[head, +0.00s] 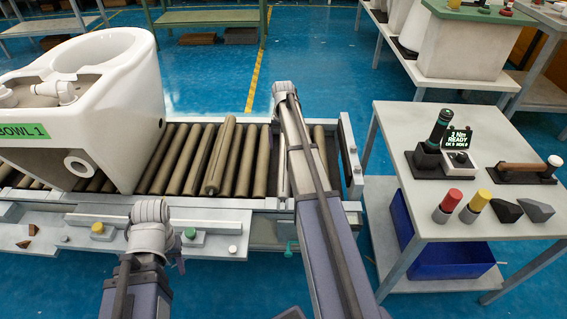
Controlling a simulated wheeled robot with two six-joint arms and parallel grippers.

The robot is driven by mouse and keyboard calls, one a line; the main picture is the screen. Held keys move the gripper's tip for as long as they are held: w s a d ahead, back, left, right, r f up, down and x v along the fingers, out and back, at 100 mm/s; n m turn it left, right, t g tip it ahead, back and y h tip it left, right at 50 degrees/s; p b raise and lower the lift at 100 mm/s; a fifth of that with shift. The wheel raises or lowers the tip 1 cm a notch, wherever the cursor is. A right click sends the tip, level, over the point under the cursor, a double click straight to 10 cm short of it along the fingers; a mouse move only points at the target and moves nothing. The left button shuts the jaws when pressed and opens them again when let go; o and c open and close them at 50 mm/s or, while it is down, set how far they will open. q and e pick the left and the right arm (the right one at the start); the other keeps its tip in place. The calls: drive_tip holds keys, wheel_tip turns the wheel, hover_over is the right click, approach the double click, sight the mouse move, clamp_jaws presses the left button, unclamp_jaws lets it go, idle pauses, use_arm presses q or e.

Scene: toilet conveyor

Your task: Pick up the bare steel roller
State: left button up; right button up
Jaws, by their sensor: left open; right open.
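The bare steel roller seems to be the pale, shiny roller (282,172) near the right end of the conveyor (243,203). It lies in line with the brown rollers, and my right arm hides part of it. My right arm reaches forward over the conveyor beside this roller, its far joint beyond the back rail. My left arm stands in front of the conveyor, left of centre. I cannot make out the fingers of either gripper, and nothing shows as held.
A white toilet bowl (125,100) stands on the conveyor's left part. A brown roller (219,158) lies raised on the others. The right table (420,205) carries a black-green tool (437,135), red (447,205) and yellow-capped (477,205) pieces. A blue bin (450,258) sits below.

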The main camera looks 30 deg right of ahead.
sight(284, 156)
drive_tip(key=shift+s+d+f+b, duration=0.1)
drive_tip(key=shift+f+b, duration=1.85)
drive_tip(key=shift+f, duration=0.05)
drive_tip(key=shift+d+f+b, duration=0.1)
drive_tip(key=shift+f+b, duration=1.8)
drive_tip(key=shift+f, duration=0.05)
drive_tip(key=shift+r, duration=0.1)
clamp_jaws()
